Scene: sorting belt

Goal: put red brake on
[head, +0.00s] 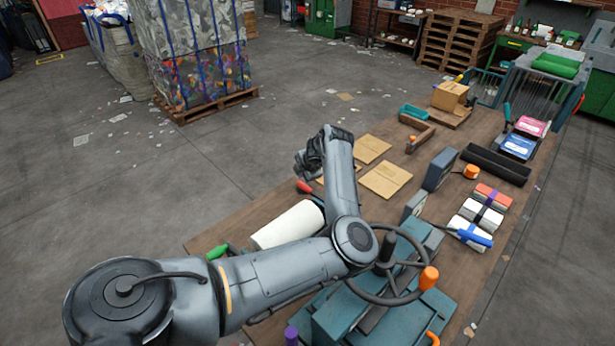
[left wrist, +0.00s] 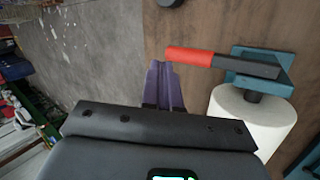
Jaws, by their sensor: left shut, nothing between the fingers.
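The red brake handle (head: 303,187) sticks out at the far end of the white roll (head: 288,225). In the left wrist view the red grip (left wrist: 190,56) sits on a dark bar fixed to a teal bracket (left wrist: 282,64), beside the roll's end (left wrist: 250,118). My left gripper (head: 300,167) is close above the handle in the head view. In the left wrist view its purple fingers (left wrist: 162,70) are shut and empty, with their tips near the free end of the red grip. I cannot tell whether they touch it. My right gripper is not in view.
The wooden bench holds a handwheel (head: 388,264) on a teal machine, cardboard sheets (head: 385,179), a grey box (head: 440,169) and several rolled bundles (head: 476,212). A green handle (head: 218,252) is at the roll's near end. Open floor lies left of the bench.

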